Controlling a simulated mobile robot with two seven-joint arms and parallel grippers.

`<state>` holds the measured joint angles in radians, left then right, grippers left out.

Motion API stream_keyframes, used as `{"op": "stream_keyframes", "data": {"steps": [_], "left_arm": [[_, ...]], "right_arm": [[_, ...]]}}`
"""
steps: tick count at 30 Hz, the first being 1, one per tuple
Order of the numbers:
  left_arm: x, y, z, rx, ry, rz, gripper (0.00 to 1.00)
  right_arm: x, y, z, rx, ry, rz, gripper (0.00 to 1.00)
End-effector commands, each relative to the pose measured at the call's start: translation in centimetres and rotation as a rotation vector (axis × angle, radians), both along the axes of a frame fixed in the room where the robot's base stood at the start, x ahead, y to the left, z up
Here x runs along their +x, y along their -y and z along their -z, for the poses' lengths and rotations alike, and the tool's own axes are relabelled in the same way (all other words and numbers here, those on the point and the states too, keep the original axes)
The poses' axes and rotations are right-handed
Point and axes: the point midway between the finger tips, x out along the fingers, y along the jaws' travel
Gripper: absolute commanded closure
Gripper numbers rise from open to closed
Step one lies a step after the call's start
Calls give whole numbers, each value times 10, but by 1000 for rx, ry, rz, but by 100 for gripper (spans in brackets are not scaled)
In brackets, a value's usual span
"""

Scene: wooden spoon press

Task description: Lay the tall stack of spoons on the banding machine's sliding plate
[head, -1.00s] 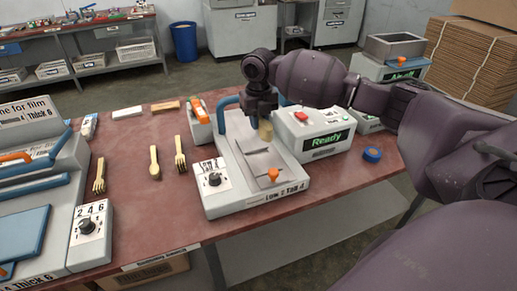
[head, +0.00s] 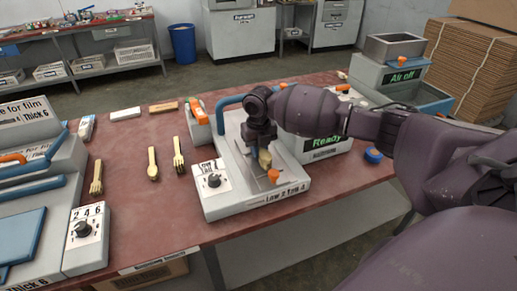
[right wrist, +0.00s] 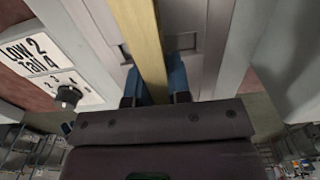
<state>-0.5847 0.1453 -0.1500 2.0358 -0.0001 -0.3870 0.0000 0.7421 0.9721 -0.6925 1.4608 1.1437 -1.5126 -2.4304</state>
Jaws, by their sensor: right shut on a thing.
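My right gripper (head: 262,146) is shut on the pale wooden stack of spoons (head: 265,160), over the sliding plate of the banding machine (head: 222,202). The stack's end shows below the fingers in the head view. I cannot tell whether it touches the plate. In the right wrist view the stack (right wrist: 145,40) runs as a long wooden strip up from between the blue fingertips (right wrist: 156,86), roughly along the machine's grey bed. The machine has a blue handle, an orange knob (head: 273,175) and a dial. My left gripper is out of view.
Loose wooden utensils, including a spoon (head: 152,165), lie on the red table to the left. A film machine (head: 30,215) stands at far left. A grey box reading "Ready" (head: 325,146) and a blue tape roll (head: 373,155) are at right.

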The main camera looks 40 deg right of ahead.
Motion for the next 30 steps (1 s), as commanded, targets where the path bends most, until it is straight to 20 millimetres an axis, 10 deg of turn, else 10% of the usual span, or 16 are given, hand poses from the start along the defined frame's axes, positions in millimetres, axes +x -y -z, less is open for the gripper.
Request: {"op": "stream_keyframes", "data": {"steps": [8, 9, 13, 30], "left_arm": [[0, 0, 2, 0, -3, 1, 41], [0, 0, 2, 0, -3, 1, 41], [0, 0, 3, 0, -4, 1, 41], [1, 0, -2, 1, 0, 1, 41]], "right_arm": [[0, 0, 3, 0, 0, 0, 100], [0, 0, 3, 0, 1, 0, 76], [0, 0, 2, 0, 1, 0, 56], [1, 0, -33, -1, 6, 0, 56]]}}
